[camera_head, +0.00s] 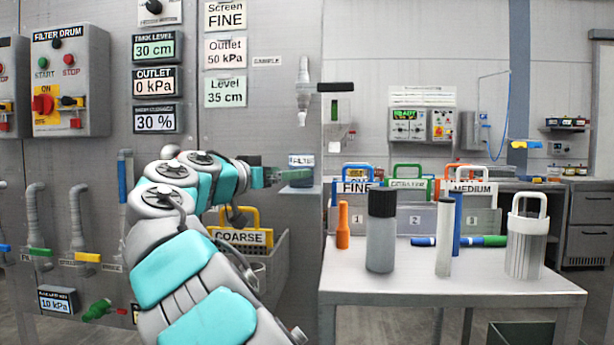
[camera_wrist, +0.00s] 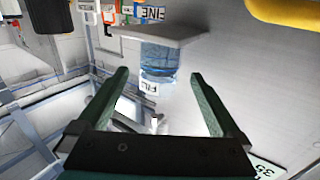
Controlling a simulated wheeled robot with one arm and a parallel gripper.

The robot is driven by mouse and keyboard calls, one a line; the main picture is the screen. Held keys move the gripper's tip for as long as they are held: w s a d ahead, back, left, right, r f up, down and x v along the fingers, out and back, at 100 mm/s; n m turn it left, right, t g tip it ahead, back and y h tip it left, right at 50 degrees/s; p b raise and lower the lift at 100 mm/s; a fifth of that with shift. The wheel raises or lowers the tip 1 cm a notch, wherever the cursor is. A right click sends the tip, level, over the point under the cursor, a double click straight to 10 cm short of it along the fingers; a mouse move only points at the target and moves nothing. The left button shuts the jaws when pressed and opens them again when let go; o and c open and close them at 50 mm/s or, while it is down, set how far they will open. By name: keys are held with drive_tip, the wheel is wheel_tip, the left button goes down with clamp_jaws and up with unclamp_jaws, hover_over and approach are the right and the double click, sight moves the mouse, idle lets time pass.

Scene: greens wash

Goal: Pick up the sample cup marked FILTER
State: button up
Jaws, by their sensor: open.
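The sample cup marked FILTER (camera_head: 301,156) is a small clear cup with a blue band and a white label. It stands on a small grey ledge (camera_head: 300,190) at the wall, below the sampling tap. My gripper (camera_head: 272,177) is just left of the cup, with its green fingers pointing at it. In the wrist view, the cup (camera_wrist: 160,55) appears upside down, with part of its label readable. It lies in line with the gap between the open fingers of my gripper (camera_wrist: 160,73). The gripper is empty, and I see no contact with the cup.
The sampling tap (camera_head: 303,85) hangs above the cup.

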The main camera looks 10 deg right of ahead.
sight(302, 167)
drive_tip(key=shift+p+x, duration=0.75)
drive_tip(key=shift+x, duration=2.4)
drive_tip(key=shift+r, duration=0.15)
clamp_jaws()
drive_tip(key=shift+r, duration=0.2)
drive_tip(key=shift+r, duration=1.45)
drive_tip(key=shift+s+a+r+b, duration=0.15)
drive_tip(key=shift+s+b, duration=0.2)
drive_tip(key=shift+s, duration=0.65)
drive_tip(key=shift+s+r+b, duration=0.15)
drive_tip(key=shift+s+b, duration=0.15)
drive_tip(key=shift+s, duration=0.7)
drive_tip(key=s+r+b, duration=0.1)
drive_tip(key=s+b, duration=0.1)
drive_tip(key=s, duration=1)
drive_tip(key=shift+a, duration=0.4)
